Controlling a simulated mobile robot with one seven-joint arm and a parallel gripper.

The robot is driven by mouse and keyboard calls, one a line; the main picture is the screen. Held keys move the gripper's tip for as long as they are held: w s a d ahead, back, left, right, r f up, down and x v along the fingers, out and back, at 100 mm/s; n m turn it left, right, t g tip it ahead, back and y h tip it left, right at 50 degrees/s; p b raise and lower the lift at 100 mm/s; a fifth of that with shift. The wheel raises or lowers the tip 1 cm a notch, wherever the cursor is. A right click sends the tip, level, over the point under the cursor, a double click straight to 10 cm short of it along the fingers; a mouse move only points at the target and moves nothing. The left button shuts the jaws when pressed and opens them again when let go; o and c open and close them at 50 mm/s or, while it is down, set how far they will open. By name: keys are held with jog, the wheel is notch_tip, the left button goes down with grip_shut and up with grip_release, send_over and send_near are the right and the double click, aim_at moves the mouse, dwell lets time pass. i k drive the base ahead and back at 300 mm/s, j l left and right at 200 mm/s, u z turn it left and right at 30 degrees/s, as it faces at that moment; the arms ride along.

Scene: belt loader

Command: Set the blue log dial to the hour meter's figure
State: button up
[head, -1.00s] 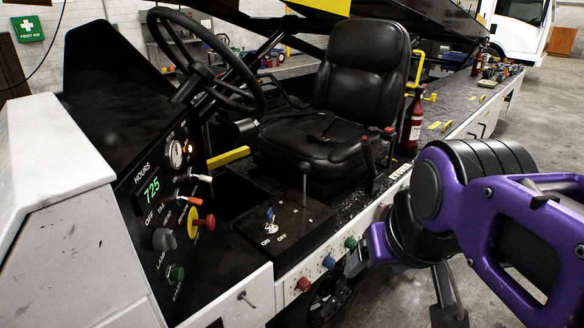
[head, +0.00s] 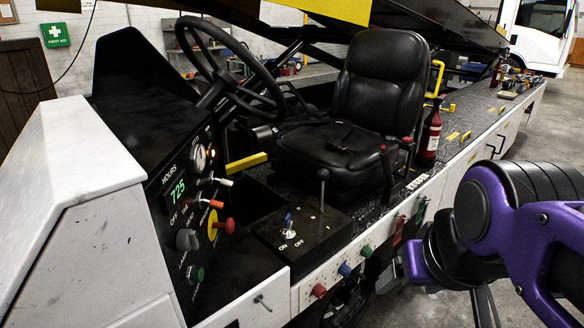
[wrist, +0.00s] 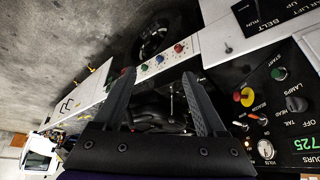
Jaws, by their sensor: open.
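The hour meter (head: 177,189) is a lit green display on the black dash panel and reads 725; its figures also show at the right edge of the wrist view (wrist: 302,143). A small blue knob (head: 345,269) sits on the white side panel, between a red knob and a green knob. It also shows in the wrist view (wrist: 160,58), beyond the fingers. It looks like the blue log dial, but its setting is too small to read. My gripper (wrist: 159,75) is open and empty, apart from the knobs; in the head view it hangs low at the right, partly cut off.
The red knob (head: 319,291) and green knob (head: 366,251) flank the blue one closely. A lever (head: 323,188) and toggle switch (head: 288,220) stand on the console above. A fire extinguisher (head: 430,135) stands beside the seat (head: 380,95). Open floor lies right of the loader.

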aim_at(344, 271)
jog(key=u, duration=1.55)
jog(key=l+u, duration=0.45)
jog(key=l, duration=0.15)
jog(key=i+l, duration=0.1)
jog(key=l, duration=0.15)
jog(key=k+j+u, duration=0.15)
jog(key=l+z, duration=0.15)
jog(key=l, duration=0.55)
jog(key=j, duration=0.25)
